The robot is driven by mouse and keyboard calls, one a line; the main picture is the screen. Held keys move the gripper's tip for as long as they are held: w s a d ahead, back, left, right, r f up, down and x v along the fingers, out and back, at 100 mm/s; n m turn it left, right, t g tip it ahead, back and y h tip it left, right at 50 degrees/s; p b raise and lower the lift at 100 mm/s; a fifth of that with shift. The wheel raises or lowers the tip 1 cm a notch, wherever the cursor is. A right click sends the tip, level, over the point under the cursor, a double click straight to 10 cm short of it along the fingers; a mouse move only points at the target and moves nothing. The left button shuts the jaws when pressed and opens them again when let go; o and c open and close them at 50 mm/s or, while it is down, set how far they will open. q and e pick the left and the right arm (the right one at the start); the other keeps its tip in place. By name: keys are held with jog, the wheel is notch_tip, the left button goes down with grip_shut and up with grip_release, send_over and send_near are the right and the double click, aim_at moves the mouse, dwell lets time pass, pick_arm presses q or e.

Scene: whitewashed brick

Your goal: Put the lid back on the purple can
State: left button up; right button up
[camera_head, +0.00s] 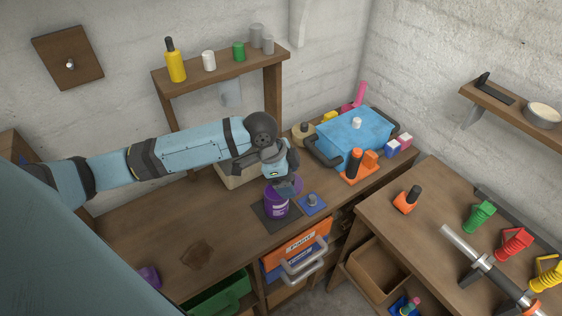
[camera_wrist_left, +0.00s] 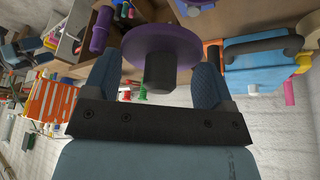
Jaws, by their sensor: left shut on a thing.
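The purple can (camera_head: 275,207) stands upright on a dark square mat on the workbench. My left gripper (camera_head: 286,186) is at the top of the can and partly hides its opening. In the left wrist view, the purple round lid (camera_wrist_left: 160,38) with its dark grey knob lies between the two fingers of my left gripper (camera_wrist_left: 158,72). I cannot tell whether the lid touches the can. My right gripper is not in view.
A blue square with a grey knob (camera_head: 312,202) lies just right of the can. A blue toolbox (camera_head: 352,136) and an orange block tool (camera_head: 358,166) stand behind right. A shelf (camera_head: 222,70) with bottles rises behind.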

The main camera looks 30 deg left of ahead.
pick_arm(q)
jog(key=a+m, duration=0.1)
jog(key=a+m+g, duration=0.1)
jog(key=m, duration=0.1)
jog(key=a+m+p, duration=0.1)
jog(key=shift+w+a+r+m+g, duration=0.1)
jog(key=shift+w+a+m+g, duration=0.2)
jog(key=shift+w+g, duration=0.1)
jog(key=shift+a+m, duration=0.4)
notch_tip(320, 180, down, 4)
jog(key=b, duration=0.4)
jog(key=shift+f, duration=0.25)
jog(key=shift+f+b, duration=0.4)
jog(key=shift+f, duration=0.6)
jog(key=shift+r, duration=0.1)
jog(key=shift+p, duration=0.45)
jog(key=shift+p, duration=0.3)
